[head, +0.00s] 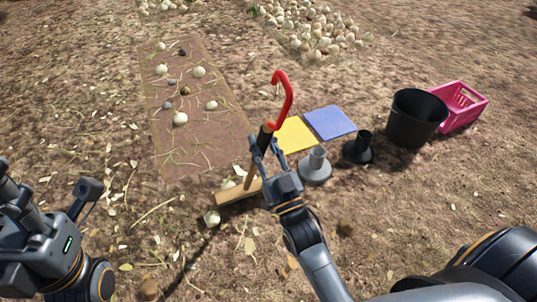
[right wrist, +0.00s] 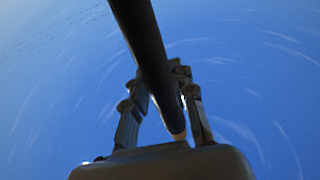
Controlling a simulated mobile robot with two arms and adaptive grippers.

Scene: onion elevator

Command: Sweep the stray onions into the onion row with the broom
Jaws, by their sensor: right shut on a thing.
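My right gripper (head: 266,150) is shut on the dark handle of the broom (head: 238,193), which has a red hooked top and a wooden head low at the ground. In the right wrist view the dark handle (right wrist: 150,45) passes between the fingers of my right gripper (right wrist: 160,90). One pale onion (head: 211,217) lies just in front of the broom head, and another (head: 227,183) shows just behind it. Several onions (head: 180,119) lie scattered on a brown strip (head: 190,158). A dense band of onions (head: 310,22) lies at the back. My left gripper (head: 88,190) is at the left, its jaw state unclear.
Dark lumps (head: 184,91) also lie on the strip. To the right are a yellow square (head: 294,134), a blue square (head: 330,122), a grey holder (head: 315,168), a black holder (head: 358,150), a black bucket (head: 413,120) and a pink crate (head: 462,105).

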